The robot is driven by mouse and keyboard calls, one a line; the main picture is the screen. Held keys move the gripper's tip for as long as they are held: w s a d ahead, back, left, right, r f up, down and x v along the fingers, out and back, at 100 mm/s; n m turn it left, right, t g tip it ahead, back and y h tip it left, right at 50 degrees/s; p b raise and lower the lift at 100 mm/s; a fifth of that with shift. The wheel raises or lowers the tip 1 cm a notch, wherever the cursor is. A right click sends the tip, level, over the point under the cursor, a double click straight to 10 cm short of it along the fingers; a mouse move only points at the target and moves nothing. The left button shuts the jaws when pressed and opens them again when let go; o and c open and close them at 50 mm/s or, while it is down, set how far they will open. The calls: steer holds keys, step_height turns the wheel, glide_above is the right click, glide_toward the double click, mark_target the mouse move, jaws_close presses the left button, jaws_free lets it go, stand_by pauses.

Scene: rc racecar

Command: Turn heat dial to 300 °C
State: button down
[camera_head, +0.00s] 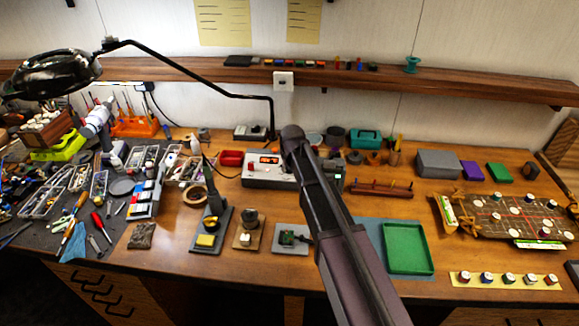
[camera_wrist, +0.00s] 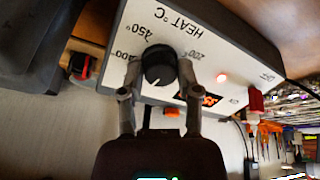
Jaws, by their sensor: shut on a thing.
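The heat dial (camera_wrist: 160,62) is a black round knob on the white front panel of the heat station (camera_wrist: 215,45). The panel looks upside down in the wrist view, with "HEAT °C" and partly readable numbers around the knob. A pale mark shows at the knob's lower edge; I cannot read its exact setting. My gripper (camera_wrist: 160,75) has one finger on each side of the knob and is shut on it. In the head view, the heat station (camera_head: 258,183) stands at the back middle, partly hidden by my arm, which also hides the dial.
A soldering iron stand (camera_head: 213,222) and a green tray (camera_head: 408,250) lie nearer the front. A dark lamp arm (camera_head: 190,75) spans above the bench.

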steer(key=n, duration=0.4)
steer(key=shift+n+g, duration=0.4)
steer(key=shift+n, duration=1.3)
steer(key=shift+c, duration=1.5)
jaws_free()
steer(key=shift+m, duration=0.3)
